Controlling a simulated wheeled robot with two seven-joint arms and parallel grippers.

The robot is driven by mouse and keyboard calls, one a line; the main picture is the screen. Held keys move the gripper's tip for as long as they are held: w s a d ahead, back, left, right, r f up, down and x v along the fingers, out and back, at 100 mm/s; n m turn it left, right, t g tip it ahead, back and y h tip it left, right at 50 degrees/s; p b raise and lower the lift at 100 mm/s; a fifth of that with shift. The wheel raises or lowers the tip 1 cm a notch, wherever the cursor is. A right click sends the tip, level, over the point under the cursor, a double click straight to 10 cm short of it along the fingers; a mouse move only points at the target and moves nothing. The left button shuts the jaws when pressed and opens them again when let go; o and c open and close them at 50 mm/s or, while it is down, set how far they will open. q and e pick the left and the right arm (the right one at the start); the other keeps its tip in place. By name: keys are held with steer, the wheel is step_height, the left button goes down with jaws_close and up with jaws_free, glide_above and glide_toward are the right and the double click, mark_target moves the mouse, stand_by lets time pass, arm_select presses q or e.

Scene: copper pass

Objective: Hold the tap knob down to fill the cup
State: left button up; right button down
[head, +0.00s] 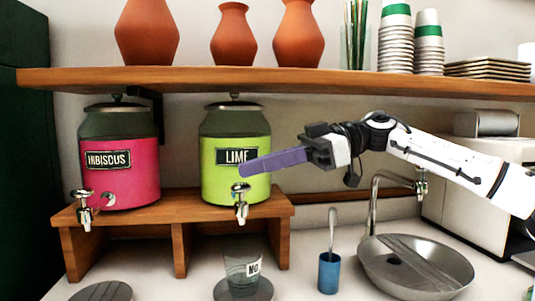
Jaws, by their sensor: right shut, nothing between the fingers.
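The lime dispenser (222,180) is a yellow-green drum with a dark lid on a wooden stand. Its silver tap (241,212) has a round knob (240,188) on top. A clear cup (231,272) with a small white label stands under this tap on a round grey disc (265,291); I cannot tell whether it holds liquid. My right gripper (244,170) has long purple fingers, shut together and empty. The fingers point left across the front of the lime label, with their tips just above the knob in the picture. My left gripper is not in view.
The pink hibiscus dispenser (133,185) with its own tap (84,212) stands at left on the wooden stand (160,218). A blue cup with a spoon (329,273) and a metal sink (440,262) are at right. A wooden shelf (200,78) runs overhead.

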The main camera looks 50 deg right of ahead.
mark_target(250, 185)
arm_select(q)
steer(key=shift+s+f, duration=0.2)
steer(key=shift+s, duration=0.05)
arm_select(e)
steer(key=shift+f, duration=0.45)
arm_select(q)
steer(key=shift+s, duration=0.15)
arm_select(e)
step_height(250, 185, down, 2)
steer(key=shift+f+b, duration=0.1)
steer(key=shift+b, duration=0.65)
steer(key=shift+a, duration=0.1)
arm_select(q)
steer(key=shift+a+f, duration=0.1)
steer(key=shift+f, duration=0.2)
